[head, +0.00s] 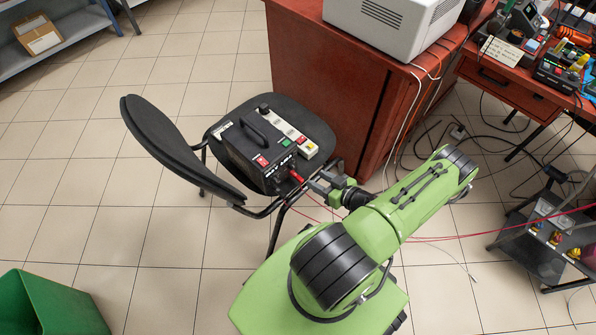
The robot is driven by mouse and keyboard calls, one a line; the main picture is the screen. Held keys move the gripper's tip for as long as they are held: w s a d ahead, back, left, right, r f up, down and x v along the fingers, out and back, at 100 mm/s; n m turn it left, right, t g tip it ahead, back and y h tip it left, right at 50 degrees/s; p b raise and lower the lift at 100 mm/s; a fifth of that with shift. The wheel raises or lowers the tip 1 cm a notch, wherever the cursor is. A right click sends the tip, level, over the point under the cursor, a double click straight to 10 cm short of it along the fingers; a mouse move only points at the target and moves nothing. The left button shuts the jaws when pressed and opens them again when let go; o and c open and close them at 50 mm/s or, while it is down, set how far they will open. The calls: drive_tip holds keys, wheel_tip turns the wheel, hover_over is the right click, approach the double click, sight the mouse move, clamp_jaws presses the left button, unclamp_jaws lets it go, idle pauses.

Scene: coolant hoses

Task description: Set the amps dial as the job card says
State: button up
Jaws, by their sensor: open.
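A black box-shaped unit (252,150) with a carry handle stands on the seat of a black chair (213,128). Which control is the amps dial is too small to tell. My gripper (312,184) is open at the unit's near right end, close to a red plug or lead (297,176); I cannot tell whether they touch.
A red-brown cabinet (322,100) stands right behind the chair. The chair back (170,150) rises on the left. Red and dark cables trail over the floor at right, near a low cart (545,238). A green bin (50,305) is at bottom left. Tiled floor at left is clear.

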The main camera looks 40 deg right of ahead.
sight(294, 168)
drive_tip(key=b+x, duration=0.3)
drive_tip(key=x, duration=0.7)
drive_tip(key=shift+f, duration=0.1)
clamp_jaws()
